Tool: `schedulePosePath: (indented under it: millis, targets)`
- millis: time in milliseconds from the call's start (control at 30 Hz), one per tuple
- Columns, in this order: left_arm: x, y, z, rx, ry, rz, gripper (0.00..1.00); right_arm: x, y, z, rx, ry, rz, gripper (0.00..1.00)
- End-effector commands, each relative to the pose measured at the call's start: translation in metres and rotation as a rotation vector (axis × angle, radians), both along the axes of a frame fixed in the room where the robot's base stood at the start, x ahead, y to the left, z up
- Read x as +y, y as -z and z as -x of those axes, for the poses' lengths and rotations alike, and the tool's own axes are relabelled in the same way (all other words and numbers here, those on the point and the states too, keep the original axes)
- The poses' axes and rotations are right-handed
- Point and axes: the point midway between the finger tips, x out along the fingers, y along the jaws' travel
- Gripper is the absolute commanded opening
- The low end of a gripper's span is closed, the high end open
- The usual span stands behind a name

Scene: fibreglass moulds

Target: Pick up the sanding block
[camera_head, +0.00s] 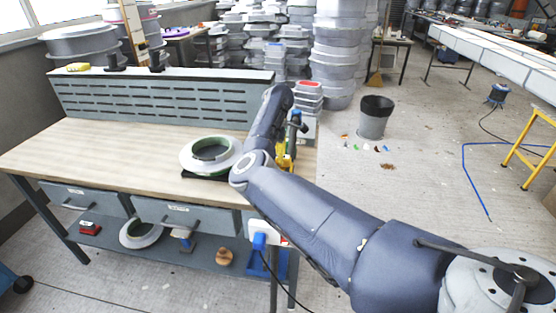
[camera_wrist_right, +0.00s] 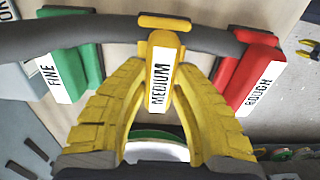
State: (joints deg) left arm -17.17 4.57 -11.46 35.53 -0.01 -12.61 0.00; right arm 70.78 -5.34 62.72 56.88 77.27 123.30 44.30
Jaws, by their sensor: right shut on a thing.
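Three labelled sanding blocks show in the right wrist view: a green one marked FINE (camera_wrist_right: 70,58) at the left, a yellow one marked MEDIUM (camera_wrist_right: 161,70) in the middle, and a red one marked ROUGH (camera_wrist_right: 259,70) at the right. My right gripper (camera_wrist_right: 162,82) has its yellow fingers shut on the yellow MEDIUM block. A dark grey curved band runs across the picture by the blocks. In the head view, my right gripper (camera_head: 284,158) is mostly hidden behind my own arm at the bench's right end. My left gripper is not in view.
A ring-shaped mould (camera_head: 197,158) lies on the wooden workbench (camera_head: 100,150), left of my right arm. A slotted grey panel (camera_head: 160,98) stands along the bench's back. A bin (camera_head: 374,120) stands on the floor beyond. The bench's left part is clear.

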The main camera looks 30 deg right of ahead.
Motion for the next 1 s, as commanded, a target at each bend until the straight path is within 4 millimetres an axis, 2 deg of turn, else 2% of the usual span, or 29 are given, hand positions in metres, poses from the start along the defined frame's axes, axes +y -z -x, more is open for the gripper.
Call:
schedulePosePath:
  millis: [267, 700, 1000]
  targets:
    - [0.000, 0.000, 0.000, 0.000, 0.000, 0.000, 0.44, 0.000, -0.036, -0.001, -0.005, 0.001, 0.000, 0.00]
    - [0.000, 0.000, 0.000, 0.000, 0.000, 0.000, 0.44, 0.000, -0.136, -0.002, -0.006, 0.001, -0.001, 0.00]
    - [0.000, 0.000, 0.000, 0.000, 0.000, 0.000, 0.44, 0.000, -0.180, -0.001, -0.003, 0.001, -0.001, 0.00]
